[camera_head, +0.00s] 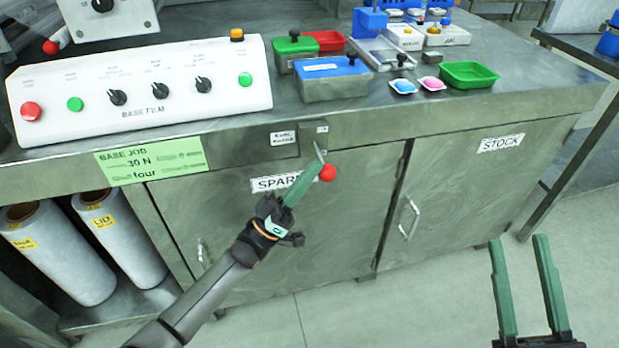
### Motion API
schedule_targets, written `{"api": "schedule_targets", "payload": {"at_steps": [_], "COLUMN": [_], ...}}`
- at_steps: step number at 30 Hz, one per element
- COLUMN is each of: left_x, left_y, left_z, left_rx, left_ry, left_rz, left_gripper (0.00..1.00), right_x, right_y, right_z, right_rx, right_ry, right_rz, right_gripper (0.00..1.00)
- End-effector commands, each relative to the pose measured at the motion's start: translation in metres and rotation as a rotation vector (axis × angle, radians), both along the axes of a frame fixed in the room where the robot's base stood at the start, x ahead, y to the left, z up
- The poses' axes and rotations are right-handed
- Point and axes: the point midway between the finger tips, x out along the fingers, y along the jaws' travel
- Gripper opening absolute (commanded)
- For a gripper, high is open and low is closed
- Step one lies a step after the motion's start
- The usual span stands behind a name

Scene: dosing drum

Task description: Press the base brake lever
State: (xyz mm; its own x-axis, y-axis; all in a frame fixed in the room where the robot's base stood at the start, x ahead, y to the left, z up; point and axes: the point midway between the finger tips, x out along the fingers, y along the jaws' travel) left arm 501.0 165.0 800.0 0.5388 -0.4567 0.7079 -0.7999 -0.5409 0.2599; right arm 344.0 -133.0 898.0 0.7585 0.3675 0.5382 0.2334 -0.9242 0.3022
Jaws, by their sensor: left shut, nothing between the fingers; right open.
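The brake lever (327,173) is a thin metal arm with a red ball knob. It hangs from a grey block on the front edge of the bench, beside a small white label (283,138) whose text looks like "base brake". My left gripper (314,168) is shut and empty. Its green fingertips are just left of the red knob and overlap the lever in the picture; I cannot tell whether they touch. My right gripper (517,244) is open and empty over the floor at the lower right, well away from the lever.
A white "BASE FILM" control panel (140,118) with knobs and buttons stands on the bench. A green job card (152,160) hangs on the front edge. Cabinet doors labelled SPARE and STOCK (500,143) are below. The floor at right is clear.

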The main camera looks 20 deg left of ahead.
Motion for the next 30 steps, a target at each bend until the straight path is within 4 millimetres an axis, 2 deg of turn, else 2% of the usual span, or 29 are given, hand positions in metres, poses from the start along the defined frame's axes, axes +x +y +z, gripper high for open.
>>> {"api": "schedule_targets", "payload": {"at_steps": [3,5,25,30], "left_x": [0.000,0.000,0.005,0.006], "left_y": [0.000,0.000,0.003,0.004], "left_z": [-0.008,-0.010,-0.036,-0.040], "left_rx": [0.025,0.035,0.197,0.192], "left_ry": [-0.031,-0.049,-0.287,-0.282], "left_rz": [-0.001,-0.002,0.000,-0.002], "left_gripper": [0.00,0.00,0.00,0.00], "right_x": [-0.032,-0.041,-0.035,-0.034], "right_y": [0.005,0.007,0.011,0.013], "right_z": [0.036,0.041,-0.026,-0.037], "right_rx": [-0.005,-0.005,0.063,0.059], "right_ry": [-0.216,-0.266,-0.193,-0.179], "right_rz": [0.044,0.058,0.115,0.123], "right_gripper": [0.44,0.44,0.44,0.44]}}
